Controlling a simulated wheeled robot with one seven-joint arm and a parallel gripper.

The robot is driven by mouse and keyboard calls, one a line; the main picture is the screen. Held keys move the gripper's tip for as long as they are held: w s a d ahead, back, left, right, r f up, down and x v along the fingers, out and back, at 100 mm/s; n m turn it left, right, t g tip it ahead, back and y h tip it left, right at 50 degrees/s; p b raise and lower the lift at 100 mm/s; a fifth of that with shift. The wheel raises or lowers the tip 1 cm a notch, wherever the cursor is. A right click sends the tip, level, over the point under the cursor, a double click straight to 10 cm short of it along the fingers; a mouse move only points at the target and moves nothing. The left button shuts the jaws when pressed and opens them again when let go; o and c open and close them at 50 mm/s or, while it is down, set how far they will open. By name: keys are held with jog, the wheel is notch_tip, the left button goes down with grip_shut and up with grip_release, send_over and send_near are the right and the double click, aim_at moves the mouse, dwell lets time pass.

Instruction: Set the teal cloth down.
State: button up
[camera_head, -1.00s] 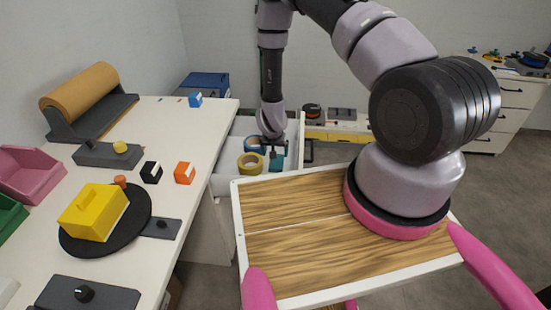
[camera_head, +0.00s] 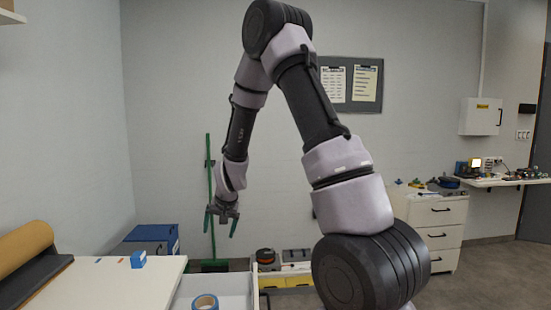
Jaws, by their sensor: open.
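My gripper (camera_head: 221,222) is raised in the air above the open drawer (camera_head: 236,283), pointing down. Its two green-tipped fingers are spread apart, with nothing visible between them. The teal cloth is not visible in the current head view; only the upper part of the drawer shows, and the lower part is cut off by the picture edge.
The white worktop (camera_head: 105,283) at left holds a blue block (camera_head: 138,259). Blue bins (camera_head: 155,238) and a green broom (camera_head: 211,200) stand behind. A drawer cabinet (camera_head: 435,225) is at right.

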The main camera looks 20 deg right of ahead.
jog(key=s+d+r, duration=0.1)
jog(key=s+r, duration=0.3)
jog(key=r, duration=0.3)
jog(key=s+d+r+t+y, duration=0.1)
jog(key=s+d+r, duration=0.15)
jog(key=r, duration=0.45)
jog(key=s+d+r, duration=0.1)
jog(key=s+r, duration=0.3)
jog(key=r, duration=0.3)
jog(key=s+d+r, duration=0.1)
jog(key=s+r, duration=0.2)
jog(key=s, duration=0.3)
jog(key=s+d+r, duration=0.1)
jog(key=s+r, duration=0.1)
jog(key=s, duration=0.4)
jog(key=s+d+r+t, duration=0.1)
jog(key=s+r, duration=0.2)
jog(key=s, duration=0.3)
jog(key=shift+d+r, duration=0.15)
jog(key=shift+r, duration=0.2)
jog(key=shift+c, duration=0.4)
